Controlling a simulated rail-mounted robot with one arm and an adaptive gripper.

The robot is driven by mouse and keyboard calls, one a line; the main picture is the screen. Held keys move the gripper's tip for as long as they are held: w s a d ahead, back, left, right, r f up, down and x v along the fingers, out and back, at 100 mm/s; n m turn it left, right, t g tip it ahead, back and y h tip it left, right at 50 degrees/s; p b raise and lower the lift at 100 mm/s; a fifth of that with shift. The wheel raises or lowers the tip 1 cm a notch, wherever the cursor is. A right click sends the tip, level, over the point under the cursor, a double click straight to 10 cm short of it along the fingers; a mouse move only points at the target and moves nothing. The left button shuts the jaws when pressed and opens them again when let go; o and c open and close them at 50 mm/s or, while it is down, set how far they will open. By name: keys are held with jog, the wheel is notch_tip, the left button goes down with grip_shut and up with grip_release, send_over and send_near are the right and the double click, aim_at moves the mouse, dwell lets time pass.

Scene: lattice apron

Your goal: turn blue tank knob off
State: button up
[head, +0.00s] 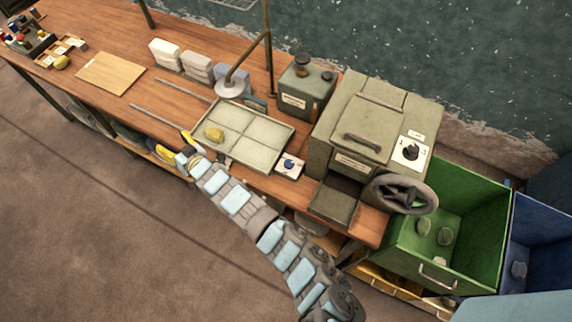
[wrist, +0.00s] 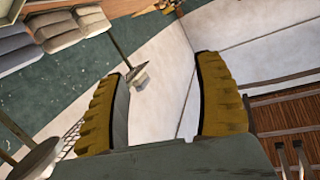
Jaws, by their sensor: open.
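A small blue knob (head: 289,163) sits on a white plate (head: 284,171) at the bench's front edge, right of the sectioned tray. A grey-green tank (head: 304,92) with dark caps stands behind it. Which tank the knob serves, I cannot tell. My gripper (head: 187,143) is at the bench's front edge, left of the tray and well left of the blue knob. In the wrist view, the two yellow ribbed fingers (wrist: 160,100) are apart with nothing held between them. I cannot make out the blue knob in the wrist view.
A boxy green machine (head: 375,125) has a black dial (head: 411,151) and a handwheel (head: 404,193). A green bin (head: 472,253) stands at right.

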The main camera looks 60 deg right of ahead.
jog(key=s+d+f+m+g+b, duration=0.2)
jog(key=s+d+f+m+g, duration=0.15)
jog(key=d, duration=0.65)
jog(key=m+g+y+b, duration=0.5)
jog(key=m+g+b, duration=0.4)
jog(key=g+b, duration=0.25)
send_over(289, 163)
notch_tip(289, 163, down, 5)
notch_tip(289, 163, down, 12)
jog(key=shift+r+b, duration=0.25)
jog(key=shift+b, duration=0.55)
jog(key=c, duration=1.2)
